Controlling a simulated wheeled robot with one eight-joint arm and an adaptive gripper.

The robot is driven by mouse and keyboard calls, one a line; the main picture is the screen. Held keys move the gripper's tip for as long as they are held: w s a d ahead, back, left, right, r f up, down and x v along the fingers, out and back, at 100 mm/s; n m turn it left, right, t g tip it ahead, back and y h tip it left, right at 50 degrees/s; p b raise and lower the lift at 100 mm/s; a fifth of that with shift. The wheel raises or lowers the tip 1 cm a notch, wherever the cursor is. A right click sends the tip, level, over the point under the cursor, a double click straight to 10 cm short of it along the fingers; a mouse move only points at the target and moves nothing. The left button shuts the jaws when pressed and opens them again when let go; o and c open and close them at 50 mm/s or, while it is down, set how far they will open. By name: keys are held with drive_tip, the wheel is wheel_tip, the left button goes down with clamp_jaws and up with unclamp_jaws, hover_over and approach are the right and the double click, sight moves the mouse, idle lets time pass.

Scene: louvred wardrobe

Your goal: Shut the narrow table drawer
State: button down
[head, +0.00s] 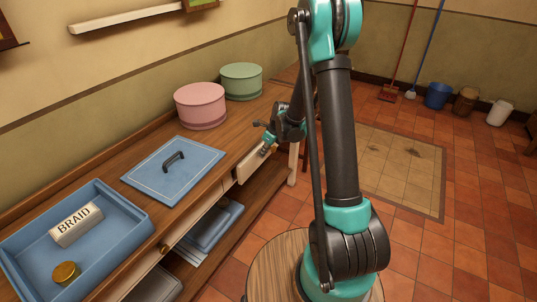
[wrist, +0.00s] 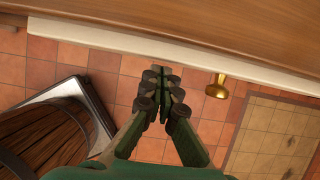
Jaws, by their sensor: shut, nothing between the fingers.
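The narrow table drawer (head: 250,165) is at the far part of the long wooden table in the head view. Its cream front stands a little out from the table edge. In the wrist view the drawer's cream front (wrist: 120,56) runs as a slanting strip below the brown tabletop, with a brass knob (wrist: 217,87) on it. My gripper (head: 267,143) is beside the drawer front in the head view. In the wrist view my gripper (wrist: 162,76) is shut and empty, its tips close to the front, left of the knob. I cannot tell whether they touch.
On the table (head: 226,186) are a blue tray (head: 113,258), a blue lid (head: 172,170), a pink round box (head: 201,106) and a green round box (head: 241,81). Another drawer front (head: 190,230) lies nearer. Tiled floor (head: 420,250) is open to the right.

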drive_tip(key=shift+a, duration=0.1)
drive_tip(key=shift+w+a, duration=0.8)
drive_tip(key=shift+a, duration=0.25)
